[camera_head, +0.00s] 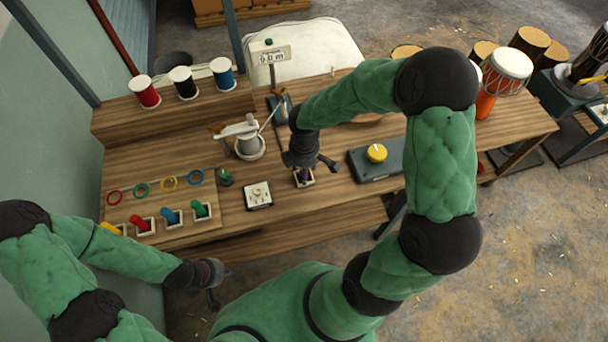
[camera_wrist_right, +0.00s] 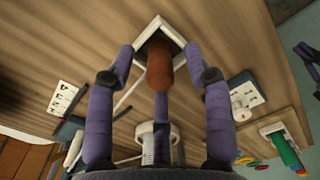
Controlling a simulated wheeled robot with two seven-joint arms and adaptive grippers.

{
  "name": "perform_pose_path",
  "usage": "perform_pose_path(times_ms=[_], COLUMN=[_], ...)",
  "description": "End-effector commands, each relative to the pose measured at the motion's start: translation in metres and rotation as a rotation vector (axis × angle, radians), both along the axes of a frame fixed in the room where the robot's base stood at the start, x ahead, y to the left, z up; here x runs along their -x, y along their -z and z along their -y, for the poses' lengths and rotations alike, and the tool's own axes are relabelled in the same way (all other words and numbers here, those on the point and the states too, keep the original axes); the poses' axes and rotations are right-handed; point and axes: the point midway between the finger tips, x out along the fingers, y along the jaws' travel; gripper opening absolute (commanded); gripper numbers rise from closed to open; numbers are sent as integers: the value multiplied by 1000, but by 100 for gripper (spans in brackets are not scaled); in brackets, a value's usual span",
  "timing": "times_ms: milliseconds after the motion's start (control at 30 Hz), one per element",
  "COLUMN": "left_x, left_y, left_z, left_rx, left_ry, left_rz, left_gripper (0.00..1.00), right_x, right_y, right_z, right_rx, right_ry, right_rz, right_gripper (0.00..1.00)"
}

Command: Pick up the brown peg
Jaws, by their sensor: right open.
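The brown peg (camera_wrist_right: 160,68) stands in a small white-rimmed square holder (camera_wrist_right: 178,32) on the wooden table. My right gripper (camera_wrist_right: 160,60) is open, with its purple fingers spread around the peg and no clear grip on it. In the head view my right gripper (camera_head: 304,168) points down over the same holder (camera_head: 297,183) and hides the peg. My left gripper (camera_head: 218,284) is low in front of the table's edge, with its fingers apart and nothing seen between them.
A row of colored pegs in square holders (camera_head: 171,217) is at the left, below colored rings. A white switch plate (camera_head: 258,195) and a grey pot-like device (camera_head: 249,146) are left of my right gripper. A dark box with a yellow knob (camera_head: 377,153) is right of it.

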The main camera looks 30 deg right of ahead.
Motion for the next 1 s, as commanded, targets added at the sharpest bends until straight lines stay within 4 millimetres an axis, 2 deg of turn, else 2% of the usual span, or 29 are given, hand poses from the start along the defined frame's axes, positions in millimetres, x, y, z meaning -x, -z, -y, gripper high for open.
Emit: perform_pose_path(times_ms=[133, 167, 300, 333, 767, 1000], left_x=[0, 0, 0, 0, 0, 0], left_y=[-1, -1, -1, -1, -2, -9], left_z=[0, 0, 0, 0, 0, 0], left_rx=[0, 0, 0, 0, 0, 0], left_ry=[0, 0, 0, 0, 0, 0], left_rz=[0, 0, 0, 0, 0, 0], left_gripper=[0, 0, 0, 0, 0, 0], right_x=[0, 0, 0, 0, -1, -2], right_y=[-1, -1, -1, -1, -4, -24], right_z=[0, 0, 0, 0, 0, 0], right_rx=[0, 0, 0, 0, 1, 2], right_ry=[0, 0, 0, 0, 0, 1], right_rz=[1, 1, 1, 1, 2, 5], right_gripper=[52, 46, 7, 1, 1, 1])
